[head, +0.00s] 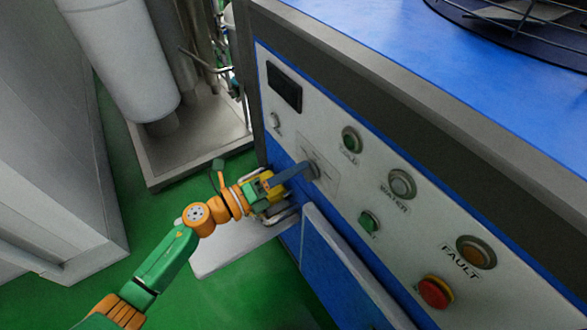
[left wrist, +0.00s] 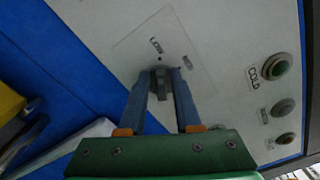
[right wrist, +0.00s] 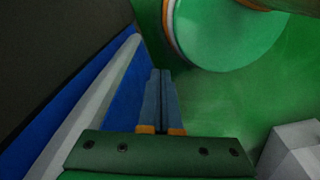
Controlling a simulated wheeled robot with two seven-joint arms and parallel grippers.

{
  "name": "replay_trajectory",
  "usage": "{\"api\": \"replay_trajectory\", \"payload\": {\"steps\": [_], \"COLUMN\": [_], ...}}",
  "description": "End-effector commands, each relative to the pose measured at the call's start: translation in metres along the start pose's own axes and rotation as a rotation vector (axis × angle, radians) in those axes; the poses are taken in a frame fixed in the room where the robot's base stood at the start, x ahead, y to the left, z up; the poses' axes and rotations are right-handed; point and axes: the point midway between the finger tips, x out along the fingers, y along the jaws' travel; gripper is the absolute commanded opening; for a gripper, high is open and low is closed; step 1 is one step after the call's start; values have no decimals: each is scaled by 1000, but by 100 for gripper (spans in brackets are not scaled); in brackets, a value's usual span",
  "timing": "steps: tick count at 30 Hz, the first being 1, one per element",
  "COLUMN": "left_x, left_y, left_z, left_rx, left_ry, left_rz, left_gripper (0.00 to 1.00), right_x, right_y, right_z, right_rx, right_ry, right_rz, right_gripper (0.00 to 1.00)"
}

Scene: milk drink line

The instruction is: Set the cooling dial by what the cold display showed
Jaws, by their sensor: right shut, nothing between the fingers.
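The cooling dial (head: 314,168) is a small grey knob on a pale square plate of the white control panel. In the left wrist view the dial (left wrist: 161,84) sits between the fingertips, with printed marks around it, one reading like "LOW". My left gripper (head: 298,174) reaches the panel with its fingers parted, one on each side of the knob, and gaps seem to show beside it. The display (head: 284,87) at the panel's upper left is dark, with no readable text. My right gripper (right wrist: 160,100) is shut and empty, seen only in the right wrist view.
Lamps labelled COLD (head: 350,139), WATER (head: 402,184) and FAULT (head: 476,252) run along the panel. A green button (head: 369,222) and a red button (head: 435,292) sit below them. A slanted grey-edged blue door (head: 335,260) lies below the dial. Green floor is open at left.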

Motion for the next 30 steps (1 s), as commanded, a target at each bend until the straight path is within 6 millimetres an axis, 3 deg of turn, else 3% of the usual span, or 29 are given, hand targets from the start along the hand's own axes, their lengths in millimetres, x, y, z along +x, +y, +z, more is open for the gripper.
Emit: {"api": "replay_trajectory", "payload": {"steps": [10,21,30], "left_x": [-2,-67,-71], "left_y": [0,2,0], "left_z": [1,-1,0], "left_rx": [2,1,1], "left_ry": [-2,0,-1], "left_rz": [0,1,-1], "left_gripper": [46,46,46], "right_x": [1,16,16], "right_y": [-1,-2,-2], "right_z": [0,1,1], "right_rx": [0,1,1], "right_ry": [0,0,0], "right_rz": [-1,-2,-2], "right_gripper": [0,0,0]}}
